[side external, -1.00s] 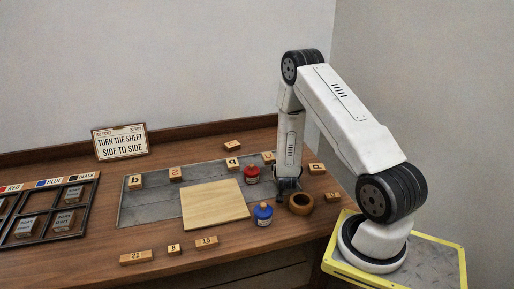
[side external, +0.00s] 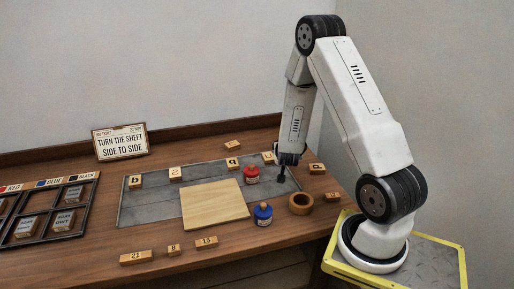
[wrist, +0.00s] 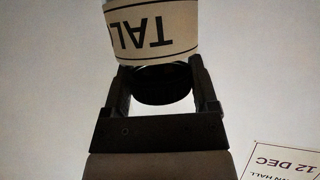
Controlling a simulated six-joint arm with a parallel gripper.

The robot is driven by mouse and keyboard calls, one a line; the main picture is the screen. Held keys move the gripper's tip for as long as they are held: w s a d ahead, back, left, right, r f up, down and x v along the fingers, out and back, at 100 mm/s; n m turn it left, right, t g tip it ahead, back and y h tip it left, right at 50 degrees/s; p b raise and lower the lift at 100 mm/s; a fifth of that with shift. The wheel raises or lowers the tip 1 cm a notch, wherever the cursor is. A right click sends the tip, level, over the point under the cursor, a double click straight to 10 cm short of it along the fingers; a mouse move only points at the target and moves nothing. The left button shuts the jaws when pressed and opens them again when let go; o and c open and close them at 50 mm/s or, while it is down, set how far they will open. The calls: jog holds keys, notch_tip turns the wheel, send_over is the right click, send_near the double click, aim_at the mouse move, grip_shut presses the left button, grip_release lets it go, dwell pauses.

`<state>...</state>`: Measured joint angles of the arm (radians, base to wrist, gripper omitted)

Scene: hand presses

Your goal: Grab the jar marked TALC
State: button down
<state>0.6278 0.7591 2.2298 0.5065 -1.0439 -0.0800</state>
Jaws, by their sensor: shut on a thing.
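My gripper (side external: 287,160) is raised above the right end of the grey slab and angled downward. In the wrist view its fingers (wrist: 163,75) are closed on the two sides of a dark round part. Against that part is the jar marked TALC (wrist: 152,32), with a cream label that reads "TAL" upside down; the rest of the word is cut off at the label's edge. In the side view the held thing (side external: 281,175) is a small dark shape hanging under my gripper, clear of the slab; its label cannot be read there.
A red jar (side external: 252,174) and a blue jar (side external: 263,214) stand left of my gripper. A wooden bowl (side external: 301,204) is just below right. A pale board (side external: 214,204) lies on the grey slab (side external: 143,212). Lettered and numbered blocks (side external: 317,169) are scattered around.

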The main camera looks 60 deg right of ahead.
jog(key=shift+r, duration=0.7)
